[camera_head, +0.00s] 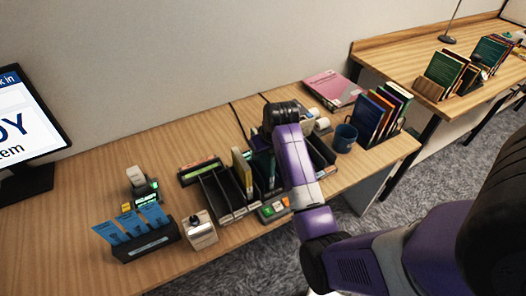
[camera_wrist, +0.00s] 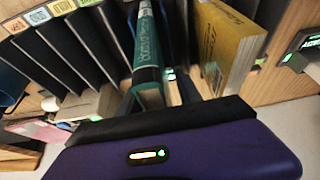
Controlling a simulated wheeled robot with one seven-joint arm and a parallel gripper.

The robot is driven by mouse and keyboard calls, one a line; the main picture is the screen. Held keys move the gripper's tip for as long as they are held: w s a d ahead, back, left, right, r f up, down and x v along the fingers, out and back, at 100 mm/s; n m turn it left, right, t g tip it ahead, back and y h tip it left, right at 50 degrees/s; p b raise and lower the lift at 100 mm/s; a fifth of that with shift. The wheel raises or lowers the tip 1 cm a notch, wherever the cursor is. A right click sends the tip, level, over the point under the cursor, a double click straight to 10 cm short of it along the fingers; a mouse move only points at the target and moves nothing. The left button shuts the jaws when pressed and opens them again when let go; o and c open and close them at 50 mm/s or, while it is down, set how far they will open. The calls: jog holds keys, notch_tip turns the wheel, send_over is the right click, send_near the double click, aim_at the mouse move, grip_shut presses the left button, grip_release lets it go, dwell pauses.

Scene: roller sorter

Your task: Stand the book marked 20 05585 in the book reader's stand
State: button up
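A black slotted sorter (camera_head: 209,199) stands on the near desk. A yellow book (camera_head: 241,173) stands in it, and a dark teal book (camera_head: 264,165) is beside my arm. In the wrist view the teal book (camera_wrist: 147,60) and the yellow book (camera_wrist: 229,42) stand apart. The number 20 05585 is not readable on either.
A button pad (camera_head: 273,210) lies at the front. A blue mug (camera_head: 344,138), a row of books (camera_head: 378,116) and a pink book (camera_head: 333,89) are at right.

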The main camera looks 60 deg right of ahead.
dwell(0.3)
jog(key=v, duration=0.7)
jog(key=shift+s+a+r+b, duration=0.1)
jog(key=shift+r+b, duration=0.3)
